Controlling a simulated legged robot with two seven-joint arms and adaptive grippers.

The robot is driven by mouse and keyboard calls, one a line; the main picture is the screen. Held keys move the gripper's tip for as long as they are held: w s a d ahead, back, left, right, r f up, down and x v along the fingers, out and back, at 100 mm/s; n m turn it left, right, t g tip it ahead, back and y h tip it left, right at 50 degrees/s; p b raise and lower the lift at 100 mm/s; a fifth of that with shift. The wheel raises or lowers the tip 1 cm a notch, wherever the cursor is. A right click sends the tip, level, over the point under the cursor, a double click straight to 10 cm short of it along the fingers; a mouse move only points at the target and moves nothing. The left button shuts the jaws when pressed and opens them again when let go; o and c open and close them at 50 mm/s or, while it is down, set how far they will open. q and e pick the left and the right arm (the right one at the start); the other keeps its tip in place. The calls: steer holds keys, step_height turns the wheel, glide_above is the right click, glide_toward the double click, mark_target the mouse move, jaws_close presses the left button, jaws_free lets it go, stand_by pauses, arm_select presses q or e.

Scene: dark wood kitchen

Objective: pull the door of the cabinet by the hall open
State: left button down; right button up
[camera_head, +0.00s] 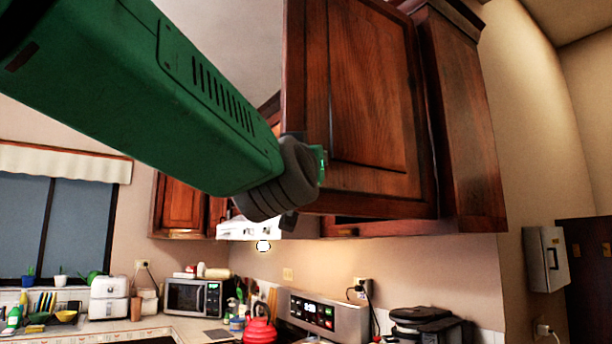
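The upper cabinet (465,130) is dark red-brown wood on the right wall. Its panelled door (370,95) stands out from the cabinet front at an angle, hinged on its right side, so it is at least partly open. My green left arm reaches in from the upper left. My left gripper (313,168) is at the door's lower left edge, overlapping it in the picture. Its fingers are mostly hidden behind its grey body, so I cannot tell whether it grips or touches the door. My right gripper is not in view.
Below are a stove panel (325,312), a red kettle (259,328), a black appliance (425,325), a microwave (193,297) and a white toaster (109,298). A white wall box (545,259) hangs at right. Open air lies below the door.

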arm_select(q)
steer(key=shift+s+r, duration=0.2)
steer(key=shift+r, duration=0.25)
steer(key=c, duration=1.6)
jaws_free()
steer(key=shift+d, duration=0.2)
steer(key=shift+w+a, duration=0.1)
steer(key=shift+a, duration=0.05)
steer(key=shift+f, duration=0.1)
steer(key=shift+d+f+v, duration=0.1)
steer(key=shift+f+v, duration=0.05)
steer(key=shift+v, duration=1.85)
steer(key=shift+d+f+v, duration=0.1)
steer(key=shift+f+v, duration=0.05)
steer(key=shift+v, duration=1.8)
steer(key=shift+d+f+v, duration=0.1)
steer(key=shift+f+v, duration=0.05)
steer(key=shift+v, duration=1.85)
steer(key=shift+w, duration=0.1)
